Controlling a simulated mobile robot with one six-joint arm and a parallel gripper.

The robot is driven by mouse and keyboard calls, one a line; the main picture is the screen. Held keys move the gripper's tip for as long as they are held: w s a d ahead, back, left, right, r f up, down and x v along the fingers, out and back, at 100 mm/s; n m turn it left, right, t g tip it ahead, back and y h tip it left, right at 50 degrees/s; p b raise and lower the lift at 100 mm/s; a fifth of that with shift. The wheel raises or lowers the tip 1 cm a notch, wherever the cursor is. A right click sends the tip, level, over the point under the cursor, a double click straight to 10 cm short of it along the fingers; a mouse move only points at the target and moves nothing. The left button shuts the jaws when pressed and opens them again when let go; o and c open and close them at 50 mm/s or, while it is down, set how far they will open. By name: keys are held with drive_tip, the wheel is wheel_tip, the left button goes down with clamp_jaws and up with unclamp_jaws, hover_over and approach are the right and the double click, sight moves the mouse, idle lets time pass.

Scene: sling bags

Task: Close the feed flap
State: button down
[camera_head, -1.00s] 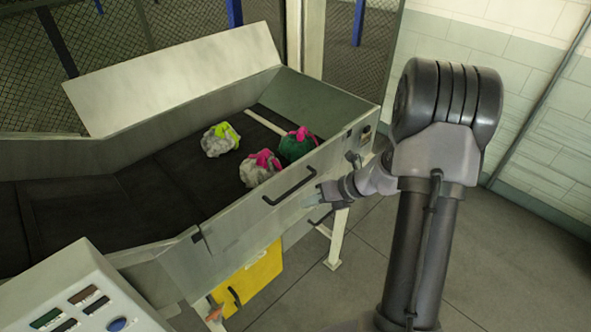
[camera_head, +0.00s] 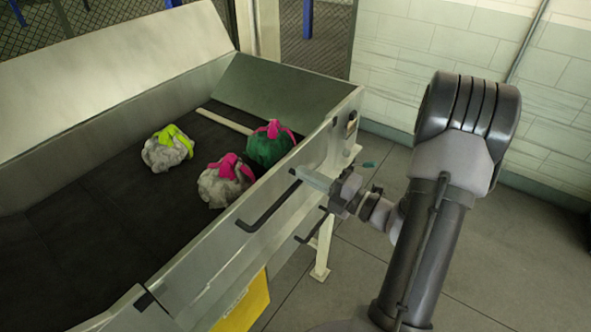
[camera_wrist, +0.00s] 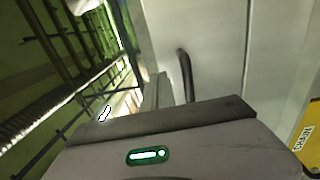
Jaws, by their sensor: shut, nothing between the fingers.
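The feed flap appears to be the pale metal panel (camera_head: 205,270) along the near side of the trough, with a black bar handle (camera_head: 268,208). It stands upright or nearly so; I cannot tell whether it is fully shut. My gripper (camera_head: 312,179) is shut and empty, pointing left at the outer face by the handle's far end; I cannot tell whether it touches. In the wrist view a dark curved handle (camera_wrist: 187,75) stands out from a pale panel (camera_wrist: 220,45), just beyond my gripper's body.
In the trough lie a grey bag with a lime top (camera_head: 167,150), a grey one with a pink top (camera_head: 225,182) and a green one with a pink top (camera_head: 270,148). A second black handle (camera_head: 312,228) and a yellow panel (camera_head: 247,303) are lower down. Floor (camera_head: 400,160) is clear at right.

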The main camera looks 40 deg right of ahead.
sight(291, 165)
drive_tip(key=shift+x, duration=1.65)
drive_tip(key=shift+w+a+r+p, duration=0.25)
drive_tip(key=shift+w+r+p, duration=0.25)
drive_tip(key=shift+p, duration=0.4)
drive_tip(key=shift+f, duration=0.2)
drive_tip(key=shift+d, duration=0.1)
